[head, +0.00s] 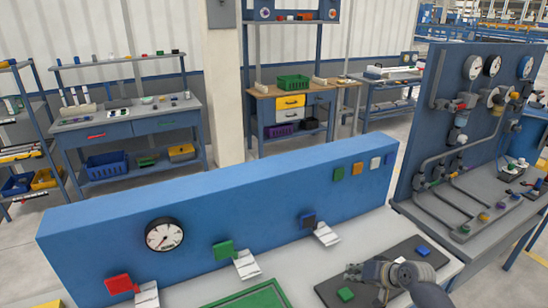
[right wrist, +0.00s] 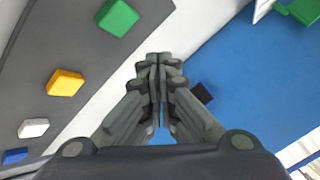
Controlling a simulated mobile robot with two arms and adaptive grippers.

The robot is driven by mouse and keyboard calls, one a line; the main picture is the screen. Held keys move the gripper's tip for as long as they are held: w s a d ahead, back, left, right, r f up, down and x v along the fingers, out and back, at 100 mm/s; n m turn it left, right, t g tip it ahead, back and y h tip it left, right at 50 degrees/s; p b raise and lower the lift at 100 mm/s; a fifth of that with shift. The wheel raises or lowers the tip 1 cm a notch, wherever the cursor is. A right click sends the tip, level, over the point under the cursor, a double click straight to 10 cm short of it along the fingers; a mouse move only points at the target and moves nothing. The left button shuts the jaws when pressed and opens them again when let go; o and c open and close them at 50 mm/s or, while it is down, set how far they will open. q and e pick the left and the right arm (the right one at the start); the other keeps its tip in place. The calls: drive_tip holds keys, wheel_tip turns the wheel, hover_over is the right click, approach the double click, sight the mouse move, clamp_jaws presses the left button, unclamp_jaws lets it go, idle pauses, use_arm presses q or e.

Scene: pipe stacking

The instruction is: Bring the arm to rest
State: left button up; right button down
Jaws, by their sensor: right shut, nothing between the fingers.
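My right gripper (head: 356,272) is at the lower right of the head view, over a dark grey mat (head: 330,291) on the white bench. In the right wrist view my right gripper (right wrist: 160,62) has its fingers together with nothing between them. It is clear of the blocks on the mat. Those are a green block (right wrist: 118,17), a yellow block (right wrist: 65,83), a white block (right wrist: 33,127) and a blue block (right wrist: 14,156). The green block (head: 345,294) and the blue block (head: 422,251) also show in the head view. My left gripper is not in view.
A blue panel (head: 250,196) with a round gauge (head: 164,234) stands along the bench, bearing a red block (head: 118,284), a green block (head: 222,248) and a dark blue block (head: 308,219). A green-rimmed tray (head: 228,303) lies in front. A pipe-and-gauge board (head: 448,135) stands at right.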

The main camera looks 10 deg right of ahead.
drive_tip(key=s+a+f+n, duration=0.1)
drive_tip(key=s+a, duration=0.1)
drive_tip(key=s, duration=0.1)
drive_tip(key=s+a+f+n+g, duration=0.1)
drive_tip(key=s+a, duration=0.2)
drive_tip(key=s+a+f+n+g, duration=0.1)
drive_tip(key=s+a+f, duration=0.1)
drive_tip(key=s, duration=0.2)
drive_tip(key=shift+s+a+f, duration=0.1)
drive_tip(key=shift+a, duration=0.25)
drive_tip(key=s+a+r+n+g+h, duration=0.1)
drive_tip(key=s+r+h, duration=0.15)
drive_tip(key=s, duration=0.95)
drive_tip(key=s+a+r+n+g+h, duration=0.1)
drive_tip(key=s+a+r+n+g, duration=0.15)
drive_tip(key=s, duration=1.05)
wheel_tip(320, 180, down, 29)
drive_tip(key=s+b, duration=0.1)
drive_tip(key=b, duration=0.3)
drive_tip(key=s+d+f+g+b, duration=0.1)
drive_tip(key=s+d+f+b, duration=0.1)
drive_tip(key=s+f, duration=0.7)
drive_tip(key=s+d+f+b, duration=0.1)
drive_tip(key=s+f+b, duration=0.1)
drive_tip(key=s+f, duration=0.6)
wheel_tip(320, 180, down, 4)
drive_tip(key=shift+s+d+r+g, duration=0.1)
drive_tip(key=shift+s+d+g, duration=0.25)
drive_tip(key=shift+d, duration=0.05)
